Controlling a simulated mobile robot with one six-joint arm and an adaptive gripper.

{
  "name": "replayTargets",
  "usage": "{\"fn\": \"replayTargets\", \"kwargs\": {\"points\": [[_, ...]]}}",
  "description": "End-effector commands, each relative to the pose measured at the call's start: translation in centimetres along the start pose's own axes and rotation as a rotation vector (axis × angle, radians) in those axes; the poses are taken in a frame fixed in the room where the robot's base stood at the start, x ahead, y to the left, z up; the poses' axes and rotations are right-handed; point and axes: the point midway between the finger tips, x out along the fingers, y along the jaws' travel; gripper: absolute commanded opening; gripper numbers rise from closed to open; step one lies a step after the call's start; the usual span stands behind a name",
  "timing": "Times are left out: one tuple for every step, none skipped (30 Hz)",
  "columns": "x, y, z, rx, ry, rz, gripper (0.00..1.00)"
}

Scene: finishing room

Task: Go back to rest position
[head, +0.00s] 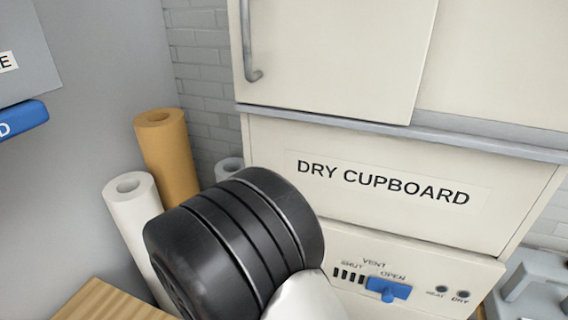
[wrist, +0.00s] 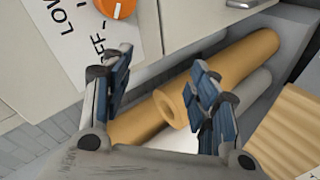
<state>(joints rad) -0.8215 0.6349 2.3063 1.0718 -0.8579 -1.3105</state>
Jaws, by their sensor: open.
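My gripper (wrist: 160,72) shows in the wrist view with its two blue-padded fingers spread apart. Nothing is held between them. Behind the fingers are a tan roll (wrist: 245,60) and paler rolls; I cannot tell the distance to them. In the head view the black rounded link in the lower middle is part of my arm, and my gripper is out of that picture. The cream cupboard marked DRY CUPBOARD (head: 400,225) stands behind my arm. Its blue vent slider (head: 388,289) sits under the word OPEN.
A tan roll (head: 167,150) and a white roll (head: 132,205) stand left of my arm. Wooden boards (head: 105,302) lie at the lower left. An orange knob (wrist: 115,7) on a cream front is at the wrist view's top. A blue-edged grey fixture (head: 25,118) is at far left.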

Motion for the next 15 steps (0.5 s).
{"fn": "replayTargets", "kwargs": {"points": [[-0.1, 1.4, -0.8, 0.106, 0.029, -0.058, 0.54], [-0.4, 1.9, -1.2, 0.162, 0.044, -0.098, 0.54], [-0.9, 2.8, -1.7, 0.231, 0.061, -0.148, 0.54], [-1.3, 3.4, -1.9, 0.279, 0.072, -0.185, 0.54], [-1.9, 4.1, -2.1, 0.323, 0.082, -0.22, 0.54], [-2.7, 5.0, -2.1, 0.38, 0.091, -0.266, 0.54], [-3.3, 5.7, -2.0, 0.418, 0.096, -0.298, 0.54], [-4.1, 6.4, -1.9, 0.455, 0.099, -0.328, 0.54], [-5.1, 7.2, -1.5, 0.499, 0.099, -0.365, 0.54], [-5.9, 7.8, -1.1, 0.529, 0.095, -0.392, 0.54], [-6.8, 8.4, -0.5, 0.558, 0.089, -0.416, 0.54], [-7.9, 9.1, 0.4, 0.592, 0.078, -0.444, 0.54], [-8.8, 9.6, 1.1, 0.617, 0.066, -0.462, 0.54], [-9.7, 10.1, 2.0, 0.64, 0.051, -0.477, 0.54], [-10.9, 10.5, 3.4, 0.669, 0.025, -0.495, 0.54]]}}
